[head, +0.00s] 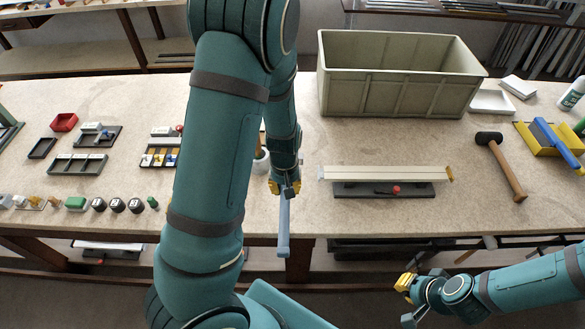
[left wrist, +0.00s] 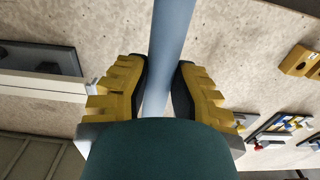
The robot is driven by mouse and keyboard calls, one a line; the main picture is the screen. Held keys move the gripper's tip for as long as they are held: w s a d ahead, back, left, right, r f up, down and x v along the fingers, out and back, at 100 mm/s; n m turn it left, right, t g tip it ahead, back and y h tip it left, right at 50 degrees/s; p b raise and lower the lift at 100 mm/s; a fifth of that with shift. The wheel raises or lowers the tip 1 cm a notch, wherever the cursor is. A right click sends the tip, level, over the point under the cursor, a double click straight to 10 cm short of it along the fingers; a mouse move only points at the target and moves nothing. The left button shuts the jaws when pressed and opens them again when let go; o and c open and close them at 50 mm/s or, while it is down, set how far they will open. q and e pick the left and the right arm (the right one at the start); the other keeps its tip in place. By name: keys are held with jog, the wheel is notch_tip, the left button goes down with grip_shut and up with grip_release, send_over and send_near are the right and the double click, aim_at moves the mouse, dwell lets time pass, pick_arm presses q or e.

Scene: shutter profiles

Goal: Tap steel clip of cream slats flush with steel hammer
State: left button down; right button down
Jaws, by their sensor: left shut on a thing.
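The cream slats (head: 385,173) lie side by side across a dark fixture with a red knob, right of the middle of the bench. A small pale steel-coloured clip (head: 321,173) is at their left end. How far it is seated cannot be told. My left gripper (head: 284,187) is shut on the blue-grey handle of the steel hammer (head: 283,230), left of the slats. In the left wrist view the handle (left wrist: 168,60) runs between the yellow fingers; the hammer's head cannot be made out. My right gripper (head: 404,285) is low at the right, off the bench's front edge, with no visible object in it.
A brass-coloured clip (head: 450,174) is at the slats' right end. A large grey-green crate (head: 400,90) stands behind them. A black-headed mallet (head: 506,170) and a yellow tray with a blue brush (head: 545,137) lie right. Small parts and trays fill the left. My left arm hides part of the bench.

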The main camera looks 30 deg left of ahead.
pick_arm(q)
jog(key=shift+f, duration=0.45)
jog(key=f, duration=0.1)
jog(key=f+b, duration=0.1)
jog(key=f, duration=0.1)
jog(key=d+f, duration=0.1)
jog(key=f, duration=0.1)
jog(key=shift+w, duration=0.25)
jog(key=shift+w+d+f+b, duration=0.15)
jog(key=shift+d+f+b, duration=0.1)
jog(key=shift+f+b, duration=0.35)
jog(key=shift+r, duration=0.1)
jog(key=w+d, duration=0.1)
jog(key=d, duration=0.1)
jog(key=w+d+p, duration=0.1)
jog(key=d, duration=0.1)
jog(key=shift+w, duration=0.2)
jog(key=shift+s+a+r, duration=0.1)
jog(key=shift+s+a, duration=0.3)
jog(key=shift+a, duration=0.25)
jog(key=shift+s+a, duration=0.4)
jog(key=shift+a, duration=0.2)
jog(key=shift+s+a+b, duration=0.5)
jog(key=shift+a+b, duration=0.05)
jog(key=shift+a, duration=0.1)
